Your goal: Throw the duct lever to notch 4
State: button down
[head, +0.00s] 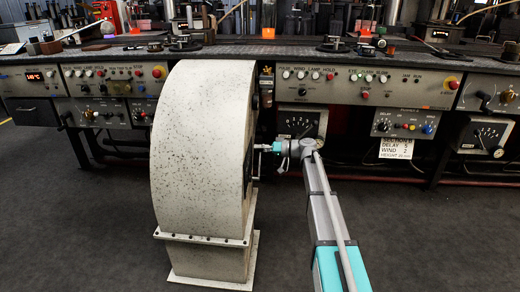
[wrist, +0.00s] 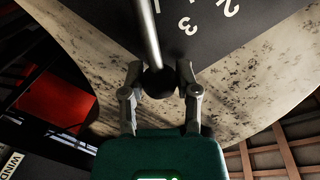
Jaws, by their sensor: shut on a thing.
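The duct (head: 205,140) is a tall, rounded, off-white casing with dark speckles, standing on a flanged foot left of my arm. In the wrist view, its lever (wrist: 149,38) is a grey metal rod ending in a dark round knob (wrist: 158,83). My gripper (wrist: 160,78) is shut on this knob, one finger on each side. A dark notch plate (wrist: 212,42) behind shows white figures 2 and 3 to the right of the rod. Another mark beside the rod is partly cut off. In the head view, my gripper (head: 268,147) is at the duct's right side, and the lever is hard to make out.
A long control bench (head: 330,75) with buttons and dials runs behind the duct. A gauge (head: 300,122) is just behind my gripper, and a white section card (head: 396,148) hangs to its right. Dark open floor (head: 450,235) lies right of my arm.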

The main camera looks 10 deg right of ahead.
jog(key=shift+c, duration=1.7)
grip_release()
jog(key=shift+d+f, duration=0.1)
jog(key=shift+d, duration=0.05)
